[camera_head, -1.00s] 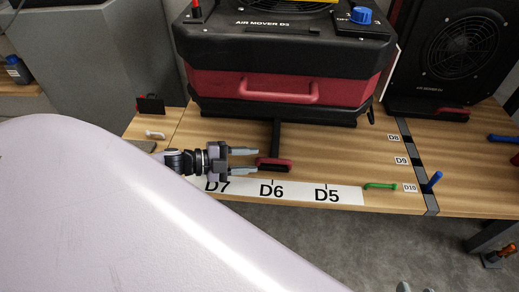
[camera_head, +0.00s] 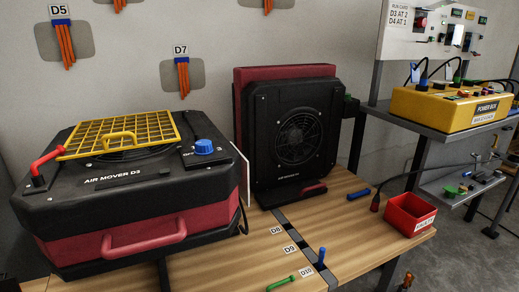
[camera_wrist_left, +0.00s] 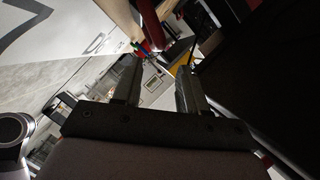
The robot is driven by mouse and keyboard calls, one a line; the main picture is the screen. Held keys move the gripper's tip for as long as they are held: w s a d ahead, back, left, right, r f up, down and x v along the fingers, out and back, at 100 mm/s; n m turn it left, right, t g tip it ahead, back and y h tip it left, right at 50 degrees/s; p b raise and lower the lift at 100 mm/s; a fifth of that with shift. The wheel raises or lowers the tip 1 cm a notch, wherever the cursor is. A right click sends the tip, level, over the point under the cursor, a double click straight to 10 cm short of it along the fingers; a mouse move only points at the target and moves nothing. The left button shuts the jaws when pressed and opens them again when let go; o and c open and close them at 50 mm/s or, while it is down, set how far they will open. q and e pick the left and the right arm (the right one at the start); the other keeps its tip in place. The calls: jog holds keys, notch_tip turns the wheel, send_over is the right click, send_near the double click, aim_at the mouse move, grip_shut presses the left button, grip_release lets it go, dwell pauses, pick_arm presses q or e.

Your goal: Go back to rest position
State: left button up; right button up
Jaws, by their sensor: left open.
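My left gripper (camera_wrist_left: 157,88) shows in the left wrist view with its two fingers apart and nothing between them. It is out of the head view now. In the wrist view, part of a white label strip with a large dark character (camera_wrist_left: 25,28) shows at the upper left, and a large dark surface fills the right side. My right gripper is in neither view. In the head view, the air mover D3 (camera_head: 110,185), black and dark red with a yellow grille (camera_head: 120,133) on top, stands on the wooden bench (camera_head: 215,266) at the left.
A second black fan unit (camera_head: 295,135) stands upright behind. A red bin (camera_head: 409,214) sits at the bench's right end. A yellow power box (camera_head: 445,105) stands on a grey shelf at the right. Grey floor is open at lower right.

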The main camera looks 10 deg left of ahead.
pick_arm(q)
jog(key=s+d+r+n+g+y+p, duration=0.1)
jog(key=s+d+r+n+y+p, duration=0.2)
jog(key=s+d+r+n+p, duration=0.2)
jog(key=s+d+r+n+y+p, duration=0.4)
jog(key=r+n+p, duration=0.7)
jog(key=p, duration=0.7)
jog(key=s+d+r, duration=0.2)
jog(key=s, duration=0.2)
jog(key=shift+d+g, duration=0.3)
jog(key=shift+g, duration=0.1)
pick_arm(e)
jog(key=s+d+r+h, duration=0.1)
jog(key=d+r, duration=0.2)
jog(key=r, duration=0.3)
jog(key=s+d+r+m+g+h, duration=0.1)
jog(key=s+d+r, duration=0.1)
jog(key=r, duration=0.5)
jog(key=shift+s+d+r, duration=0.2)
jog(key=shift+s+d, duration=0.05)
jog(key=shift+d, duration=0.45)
